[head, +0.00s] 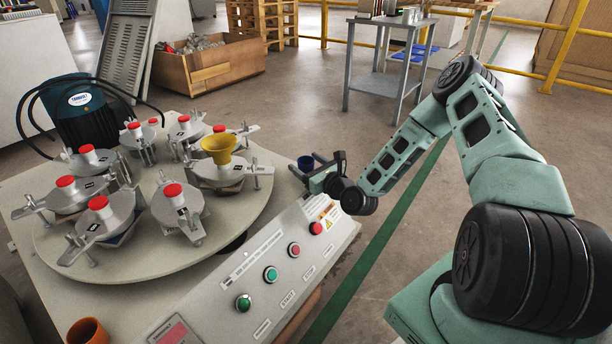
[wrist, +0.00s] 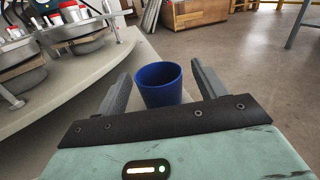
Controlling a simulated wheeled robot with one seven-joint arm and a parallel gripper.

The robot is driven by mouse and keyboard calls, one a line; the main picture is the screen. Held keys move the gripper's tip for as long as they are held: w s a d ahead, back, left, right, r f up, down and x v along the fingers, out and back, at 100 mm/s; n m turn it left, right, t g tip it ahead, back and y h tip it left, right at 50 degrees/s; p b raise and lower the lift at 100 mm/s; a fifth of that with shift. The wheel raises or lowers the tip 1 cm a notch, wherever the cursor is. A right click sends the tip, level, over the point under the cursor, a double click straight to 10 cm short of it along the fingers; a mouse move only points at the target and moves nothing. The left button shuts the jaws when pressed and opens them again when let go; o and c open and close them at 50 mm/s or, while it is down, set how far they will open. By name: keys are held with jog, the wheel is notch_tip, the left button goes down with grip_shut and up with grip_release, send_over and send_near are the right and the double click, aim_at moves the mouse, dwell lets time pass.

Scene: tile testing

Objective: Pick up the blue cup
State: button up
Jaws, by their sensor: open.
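The blue cup (wrist: 160,86) stands upright on the edge of the machine's table, and its open top shows in the wrist view. In the head view the blue cup (head: 306,163) is small and partly hidden by my gripper. My gripper (head: 308,170) reaches in from the right, low at the table's edge. In the wrist view my gripper (wrist: 158,82) is open, with one finger on each side of the cup.
A round turntable (head: 230,225) with several red-knobbed clamps and a yellow funnel cup (head: 221,150) is left of my gripper. A control panel (head: 270,265) with buttons lies in front. An orange cup (head: 88,332) stands at the lower left. Open floor lies beyond the table.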

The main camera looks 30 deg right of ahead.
jog(key=shift+w, duration=0.4)
jog(key=shift+c, duration=0.3)
jog(key=c, duration=1)
jog(key=shift+c, duration=0.2)
